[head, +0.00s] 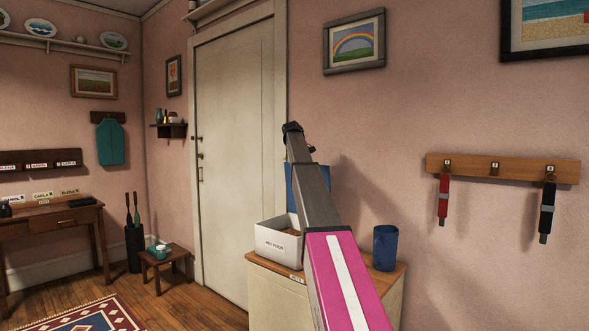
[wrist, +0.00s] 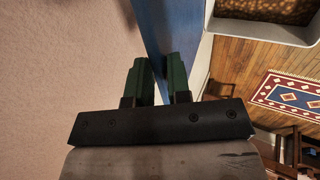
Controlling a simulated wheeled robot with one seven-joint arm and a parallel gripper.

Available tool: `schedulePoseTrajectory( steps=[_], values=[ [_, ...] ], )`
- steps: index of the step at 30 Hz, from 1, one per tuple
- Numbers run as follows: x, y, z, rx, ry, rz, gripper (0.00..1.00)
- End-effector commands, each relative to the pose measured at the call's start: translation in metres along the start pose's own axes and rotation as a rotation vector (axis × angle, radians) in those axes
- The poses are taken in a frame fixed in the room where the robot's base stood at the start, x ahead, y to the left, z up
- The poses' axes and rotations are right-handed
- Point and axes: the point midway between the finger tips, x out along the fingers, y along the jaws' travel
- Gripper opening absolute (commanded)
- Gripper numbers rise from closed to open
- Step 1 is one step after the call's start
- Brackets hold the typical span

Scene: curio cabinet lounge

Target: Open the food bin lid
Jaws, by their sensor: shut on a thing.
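The food bin (head: 272,246) is a white box labelled PET FOOD on a wooden-topped cabinet in the head view. Its lid (head: 291,195) is a blue panel standing upright at the back of the bin, partly hidden by my arm. The bin's top is uncovered and brown food shows inside. In the wrist view my gripper (wrist: 160,68) has its green fingers on either side of the blue lid (wrist: 172,28), shut on it. The bin (wrist: 245,31) with brown food shows at the upper right there. My gripper's fingers cannot be made out in the head view.
A blue cup (head: 385,248) stands on the cabinet (head: 262,284) to the right of the bin. The pink wall is close behind. A door (head: 237,150) and a small stool (head: 165,257) are to the left. Red and black straps hang from a rack (head: 520,170) on the right.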

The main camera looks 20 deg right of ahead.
Motion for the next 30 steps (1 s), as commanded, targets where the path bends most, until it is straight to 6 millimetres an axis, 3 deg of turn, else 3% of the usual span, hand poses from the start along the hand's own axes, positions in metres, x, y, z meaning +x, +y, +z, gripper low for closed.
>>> schedulePoseTrajectory(
  steps=[3,10,28,29,30],
  values=[
    [0.011,0.02,-0.001,0.0,-0.002,0.001,0.0],
    [0.022,0.04,0.0,-0.001,-0.002,0.0,0.0],
    [0.028,0.045,0.002,-0.001,-0.004,-0.003,0.0],
    [0.028,0.045,0.002,-0.001,-0.004,-0.003,0.29],
    [0.028,0.045,0.002,-0.001,-0.003,-0.002,0.38]
  ],
)
